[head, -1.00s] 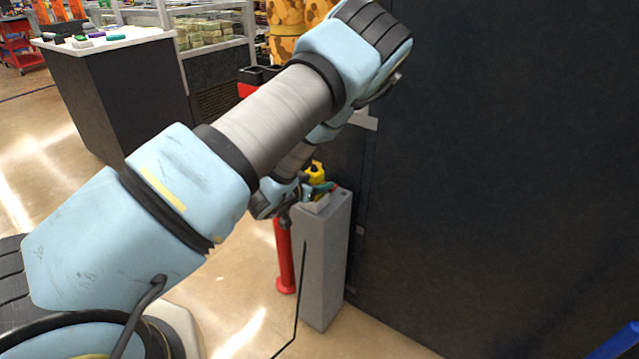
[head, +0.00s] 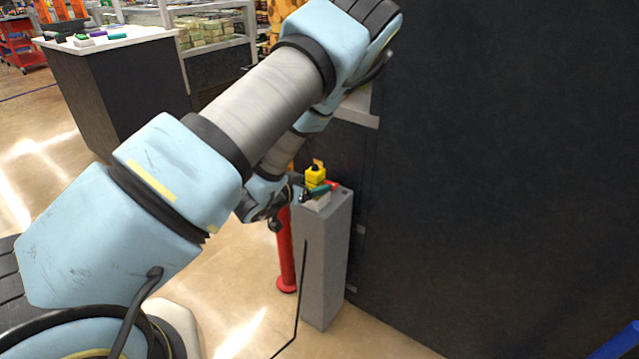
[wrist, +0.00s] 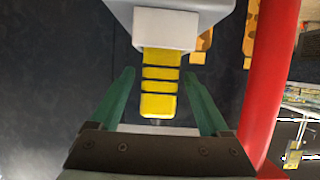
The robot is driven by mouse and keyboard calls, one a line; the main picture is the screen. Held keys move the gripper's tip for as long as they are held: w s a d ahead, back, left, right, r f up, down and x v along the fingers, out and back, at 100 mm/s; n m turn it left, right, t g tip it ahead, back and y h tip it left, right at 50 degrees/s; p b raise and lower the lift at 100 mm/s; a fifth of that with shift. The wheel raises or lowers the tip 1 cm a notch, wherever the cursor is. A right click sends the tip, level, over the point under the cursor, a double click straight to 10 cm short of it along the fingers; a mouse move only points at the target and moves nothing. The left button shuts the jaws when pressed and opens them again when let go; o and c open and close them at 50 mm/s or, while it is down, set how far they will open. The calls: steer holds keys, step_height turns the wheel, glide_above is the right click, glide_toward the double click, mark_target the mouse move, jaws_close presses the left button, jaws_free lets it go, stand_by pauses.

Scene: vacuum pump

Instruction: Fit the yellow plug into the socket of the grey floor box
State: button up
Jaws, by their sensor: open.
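The yellow plug (wrist: 160,88), ribbed with dark bands, sticks out of a white block (wrist: 165,28) in the wrist view. The block sits against the grey floor box (wrist: 180,4). My gripper (wrist: 159,74) is open, its two green fingers on either side of the plug with a gap on both sides. In the head view the grey floor box (head: 322,260) stands upright as a tall post. A yellow piece (head: 316,175) shows over its top, beside my green fingertips (head: 318,190). Whether the plug is fully seated in the socket is hidden.
A red post (head: 286,255) stands just left of the grey box; it also shows in the wrist view (wrist: 272,85). A dark wall panel (head: 500,150) rises close on the right. A white-topped counter (head: 110,40) stands at back left. The floor in front is clear.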

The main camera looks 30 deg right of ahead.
steer(key=v, duration=0.8)
steer(key=w+a+r+n+t+y, duration=0.1)
steer(key=w+a+n+y, duration=0.25)
steer(key=a, duration=0.35)
steer(key=w+a+r+n+t+y, duration=0.1)
steer(key=w+a+r+n+y, duration=0.15)
steer(key=w+a+y, duration=0.4)
steer(key=s+a+r+n+g, duration=0.2)
steer(key=s+a+r+g, duration=0.1)
steer(key=s+a, duration=0.4)
steer(key=s+a+r+n+g+y, duration=0.1)
steer(key=s+a+r+n+g, duration=0.2)
steer(key=s+a, duration=0.5)
steer(key=shift+r+g+y+b, duration=0.35)
steer(key=shift+r+g, duration=0.15)
steer(key=shift+r, duration=0.4)
steer(key=shift+s+a, duration=0.1)
